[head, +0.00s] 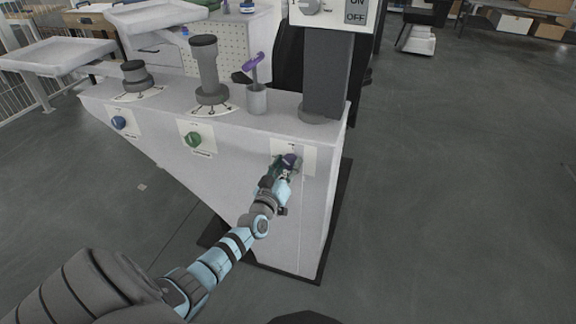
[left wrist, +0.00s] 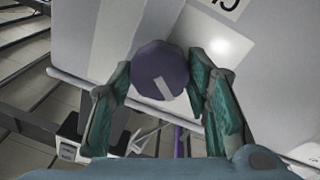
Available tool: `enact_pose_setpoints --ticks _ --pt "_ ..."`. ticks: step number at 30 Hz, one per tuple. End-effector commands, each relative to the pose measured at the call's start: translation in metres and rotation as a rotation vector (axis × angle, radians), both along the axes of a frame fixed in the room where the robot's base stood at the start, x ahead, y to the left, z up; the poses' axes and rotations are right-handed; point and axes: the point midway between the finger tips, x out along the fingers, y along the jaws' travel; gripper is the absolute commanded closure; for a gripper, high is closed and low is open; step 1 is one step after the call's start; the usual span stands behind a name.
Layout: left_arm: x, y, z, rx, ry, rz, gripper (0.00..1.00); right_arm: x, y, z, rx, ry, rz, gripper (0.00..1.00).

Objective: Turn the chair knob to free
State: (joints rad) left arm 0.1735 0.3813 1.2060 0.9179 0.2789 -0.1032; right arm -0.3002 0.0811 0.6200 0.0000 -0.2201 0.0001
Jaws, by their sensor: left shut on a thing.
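A purple knob (head: 291,159) sits on the right part of the white front panel, on a pale label plate too small to read. In the left wrist view the purple knob (left wrist: 160,66) shows a pale pointer bar on its face. My left gripper (head: 285,168) has its green fingers on either side of this knob and is shut on it. A green knob (head: 193,139) and a blue knob (head: 119,122) sit farther left on the same panel, with nothing touching them. My right gripper is not in view.
The white console (head: 265,225) carries a short dark column (head: 134,76), a taller one (head: 208,70), a cup with a purple-handled tool (head: 256,98), and a dark post (head: 326,75) under an ON/OFF box (head: 340,12). The floor (head: 465,190) at right is clear.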

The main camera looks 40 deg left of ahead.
Motion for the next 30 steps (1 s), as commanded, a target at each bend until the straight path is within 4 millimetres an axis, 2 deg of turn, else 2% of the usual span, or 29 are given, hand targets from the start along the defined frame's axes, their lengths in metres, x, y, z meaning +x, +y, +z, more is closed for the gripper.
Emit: enact_pose_setpoints --ticks 18,30 --pt "-0.0005 -0.0008 -0.0038 -0.503 -0.169 -0.001 0.84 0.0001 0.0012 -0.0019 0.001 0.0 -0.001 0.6" --pt "-0.0005 -0.0009 -0.0041 -0.642 -0.217 0.0 0.84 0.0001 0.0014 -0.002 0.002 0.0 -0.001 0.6"
